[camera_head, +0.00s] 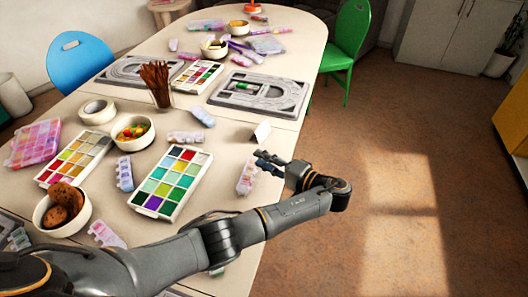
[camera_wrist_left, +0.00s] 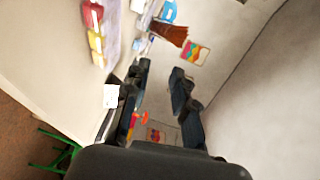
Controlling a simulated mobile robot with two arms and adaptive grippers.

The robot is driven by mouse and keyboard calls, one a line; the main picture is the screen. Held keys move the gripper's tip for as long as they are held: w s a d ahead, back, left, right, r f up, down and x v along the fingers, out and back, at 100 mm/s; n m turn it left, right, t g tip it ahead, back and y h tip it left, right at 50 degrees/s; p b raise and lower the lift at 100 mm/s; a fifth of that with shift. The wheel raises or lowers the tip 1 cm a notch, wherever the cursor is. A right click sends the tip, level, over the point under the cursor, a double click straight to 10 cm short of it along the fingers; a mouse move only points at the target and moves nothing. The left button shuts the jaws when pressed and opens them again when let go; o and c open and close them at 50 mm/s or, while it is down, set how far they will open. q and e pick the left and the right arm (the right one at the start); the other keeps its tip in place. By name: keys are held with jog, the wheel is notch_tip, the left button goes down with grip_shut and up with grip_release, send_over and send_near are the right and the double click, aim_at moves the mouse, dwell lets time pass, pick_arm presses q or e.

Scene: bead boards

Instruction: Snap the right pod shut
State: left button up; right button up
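Several small pale pods lie on the table. The rightmost, a pinkish-white pod (camera_head: 247,177), is at the table's right edge in the head view; its lid state is too small to tell. A bluish pod (camera_head: 124,173) lies left of the paint palette, and another pale pod (camera_head: 186,137) lies behind it. My left gripper (camera_head: 268,162) is just right of the rightmost pod and looks apart from it. In the left wrist view my left gripper (camera_wrist_left: 160,72) has its two fingers spread with nothing held between them. My right gripper is not in view.
A paint palette (camera_head: 172,183), a bowl of cookies (camera_head: 62,211), a bowl of beads (camera_head: 133,132) and a cup of brown sticks (camera_head: 158,84) crowd the table. A white card (camera_head: 261,132) stands near the right edge. Open floor (camera_head: 400,200) lies to the right.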

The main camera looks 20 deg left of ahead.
pick_arm(q)
jog(key=shift+r, duration=1.8)
